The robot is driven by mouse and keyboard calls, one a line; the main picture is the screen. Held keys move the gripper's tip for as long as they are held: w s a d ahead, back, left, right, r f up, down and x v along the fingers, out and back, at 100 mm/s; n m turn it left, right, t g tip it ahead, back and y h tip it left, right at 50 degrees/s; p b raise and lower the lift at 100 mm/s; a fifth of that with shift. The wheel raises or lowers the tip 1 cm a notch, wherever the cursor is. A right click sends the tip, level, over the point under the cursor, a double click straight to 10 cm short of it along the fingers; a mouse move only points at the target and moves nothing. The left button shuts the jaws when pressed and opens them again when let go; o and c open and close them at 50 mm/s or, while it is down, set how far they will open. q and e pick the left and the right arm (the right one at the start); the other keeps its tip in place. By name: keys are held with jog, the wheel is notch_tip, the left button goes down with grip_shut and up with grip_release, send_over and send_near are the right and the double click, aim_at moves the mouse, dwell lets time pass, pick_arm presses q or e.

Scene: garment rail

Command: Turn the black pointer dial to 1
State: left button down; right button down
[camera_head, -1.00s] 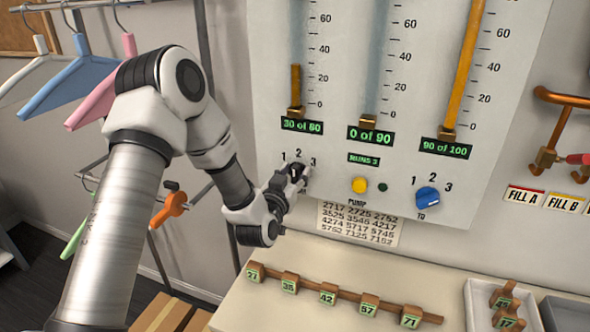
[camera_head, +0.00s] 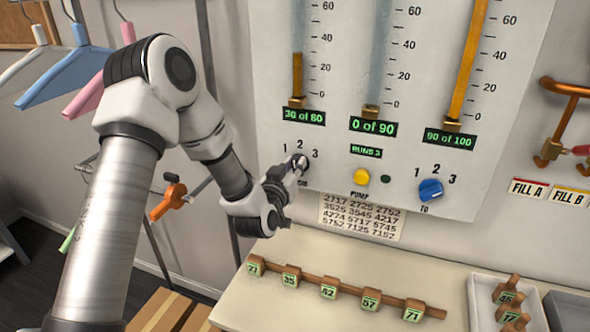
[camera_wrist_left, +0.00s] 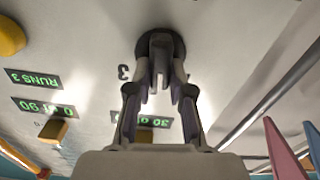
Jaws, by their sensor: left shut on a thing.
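The black pointer dial (camera_head: 300,162) sits on the white panel below the numbers 1, 2 and 3, at the left of the panel's lower edge. In the left wrist view the dial (camera_wrist_left: 159,43) is at the top middle, with a 3 beside it. My left gripper (camera_head: 293,171) is at the dial from below, its fingers shut on the dial's grip. The wrist view shows the left gripper's fingers (camera_wrist_left: 160,80) on both sides of it. The fingers partly cover the dial, and I cannot tell which number its pointer faces. My right gripper is not in view.
A yellow pump button (camera_head: 361,176) and a blue dial (camera_head: 430,190) are to the right on the panel. Below is a ledge with a wooden rail (camera_head: 345,288) of numbered tags and a grey tray (camera_head: 478,300). Hangers (camera_head: 55,75) hang at the left.

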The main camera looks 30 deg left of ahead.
pick_arm(q)
jog(key=shift+a+f+n+b, duration=0.1)
jog(key=shift+a+n+b, duration=0.1)
jog(key=shift+n+b, duration=1.85)
jog(key=shift+a+f+n+b, duration=0.1)
jog(key=shift+a+n+b, duration=0.1)
jog(key=shift+n+b, duration=1.85)
jog(key=c, duration=1)
grip_release()
jog(key=shift+s, duration=0.1)
jog(key=shift+c, duration=0.2)
jog(key=v, duration=0.7)
jog(key=shift+s, duration=0.25)
